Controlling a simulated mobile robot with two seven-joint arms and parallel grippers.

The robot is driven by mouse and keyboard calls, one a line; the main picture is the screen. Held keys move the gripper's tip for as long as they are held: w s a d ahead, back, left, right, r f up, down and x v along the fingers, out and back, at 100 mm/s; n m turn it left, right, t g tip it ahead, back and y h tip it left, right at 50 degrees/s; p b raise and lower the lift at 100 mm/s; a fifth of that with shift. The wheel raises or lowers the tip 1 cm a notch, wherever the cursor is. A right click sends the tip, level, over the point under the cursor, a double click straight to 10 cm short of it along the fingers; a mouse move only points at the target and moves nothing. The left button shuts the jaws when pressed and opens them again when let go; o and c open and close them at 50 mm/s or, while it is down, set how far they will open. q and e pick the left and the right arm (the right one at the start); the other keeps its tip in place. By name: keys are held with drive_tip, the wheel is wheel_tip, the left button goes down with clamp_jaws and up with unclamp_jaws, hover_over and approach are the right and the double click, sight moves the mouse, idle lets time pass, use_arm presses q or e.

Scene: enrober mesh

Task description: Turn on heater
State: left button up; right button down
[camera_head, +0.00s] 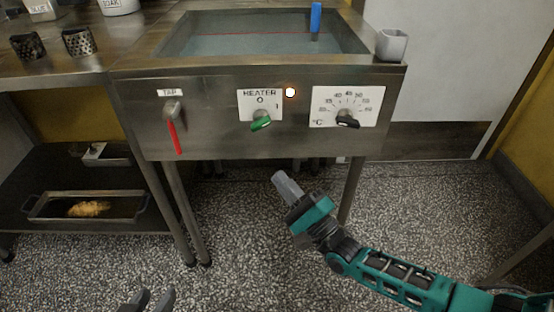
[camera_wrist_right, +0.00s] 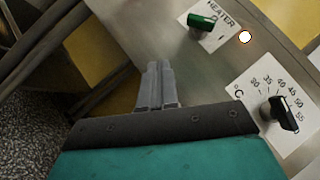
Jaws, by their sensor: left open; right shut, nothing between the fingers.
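The heater switch is a green knob (camera_head: 261,121) on a white plate marked HEATER, with 0 and 1, on the steel front panel. Its handle is tilted, and it also shows in the right wrist view (camera_wrist_right: 202,21). A small round lamp (camera_head: 290,92) beside the plate glows orange-white; it also shows in the right wrist view (camera_wrist_right: 246,37). My right gripper (camera_head: 278,176) is shut and empty, below and apart from the knob; its fingers also show in the right wrist view (camera_wrist_right: 158,68). My left gripper (camera_head: 152,300) is open and empty at the bottom edge, mostly out of view.
A black temperature dial (camera_head: 347,119) is right of the heater knob, and a red tap lever (camera_head: 174,136) is left. Above is a water basin (camera_head: 262,44) with a blue object (camera_head: 316,17). A grey cup (camera_head: 391,45) stands on the right rim. A tray (camera_head: 45,207) lies on the lower left shelf.

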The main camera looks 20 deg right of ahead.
use_arm(q)
drive_tip(key=shift+a+f, duration=0.15)
drive_tip(key=shift+f, duration=0.05)
use_arm(e)
drive_tip(key=s+f, duration=0.2)
drive_tip(key=s, duration=0.1)
drive_tip(key=shift+d+f, duration=0.25)
drive_tip(key=shift+d, duration=0.05)
use_arm(q)
drive_tip(key=shift+s+f, duration=0.1)
drive_tip(key=shift+s, duration=0.05)
use_arm(e)
drive_tip(key=shift+a, duration=0.1)
